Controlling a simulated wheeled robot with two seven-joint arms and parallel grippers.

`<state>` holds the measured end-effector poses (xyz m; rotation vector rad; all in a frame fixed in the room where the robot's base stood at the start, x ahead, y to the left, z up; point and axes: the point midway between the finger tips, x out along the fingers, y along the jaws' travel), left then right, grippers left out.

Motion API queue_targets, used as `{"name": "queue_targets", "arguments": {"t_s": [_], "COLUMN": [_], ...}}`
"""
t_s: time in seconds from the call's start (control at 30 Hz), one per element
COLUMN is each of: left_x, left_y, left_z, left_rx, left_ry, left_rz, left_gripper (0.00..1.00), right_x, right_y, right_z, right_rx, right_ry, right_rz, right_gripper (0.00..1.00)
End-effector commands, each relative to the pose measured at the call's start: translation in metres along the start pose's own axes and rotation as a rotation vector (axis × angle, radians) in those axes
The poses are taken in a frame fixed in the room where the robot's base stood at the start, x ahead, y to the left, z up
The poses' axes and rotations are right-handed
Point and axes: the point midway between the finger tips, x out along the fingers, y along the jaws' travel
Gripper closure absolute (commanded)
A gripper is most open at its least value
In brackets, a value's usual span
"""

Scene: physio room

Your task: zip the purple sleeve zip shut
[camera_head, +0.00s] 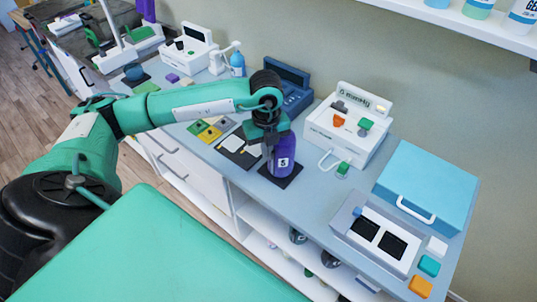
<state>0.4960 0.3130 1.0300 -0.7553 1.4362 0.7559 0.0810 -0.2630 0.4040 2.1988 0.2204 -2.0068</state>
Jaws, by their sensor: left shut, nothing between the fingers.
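My left arm reaches in from the left over the counter. My left gripper (267,138) points down, shut and empty, at the purple item (285,160) marked with a white "5". This item stands upright on a black pad (280,174); the gripper hides its upper left part. I cannot tell whether the gripper touches it. No zip or slider can be made out on it. Another purple piece (147,10) shows at the top left, also with no visible zip. My right gripper is not in view.
A white box device (345,135) and a light blue case (427,185) stand to the right. A white panel unit (375,239) is at the front right. A blue device (291,88) is behind the gripper. A green padded surface (160,250) fills the foreground.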

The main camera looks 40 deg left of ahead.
Motion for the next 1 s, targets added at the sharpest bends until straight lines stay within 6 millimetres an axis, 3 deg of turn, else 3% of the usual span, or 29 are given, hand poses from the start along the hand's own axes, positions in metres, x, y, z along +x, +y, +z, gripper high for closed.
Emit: {"name": "queue_targets", "arguments": {"t_s": [0.53,1.0], "left_x": [-0.013,-0.014], "left_y": [0.025,0.027], "left_z": [-0.015,-0.016], "left_rx": [0.0,0.0], "left_ry": [0.001,0.0], "left_rz": [0.0,0.0], "left_gripper": [1.0,1.0], "right_x": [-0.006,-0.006], "right_y": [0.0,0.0], "right_z": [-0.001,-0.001], "right_rx": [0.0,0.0], "right_ry": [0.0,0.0], "right_rz": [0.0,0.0], "right_gripper": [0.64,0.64]}}
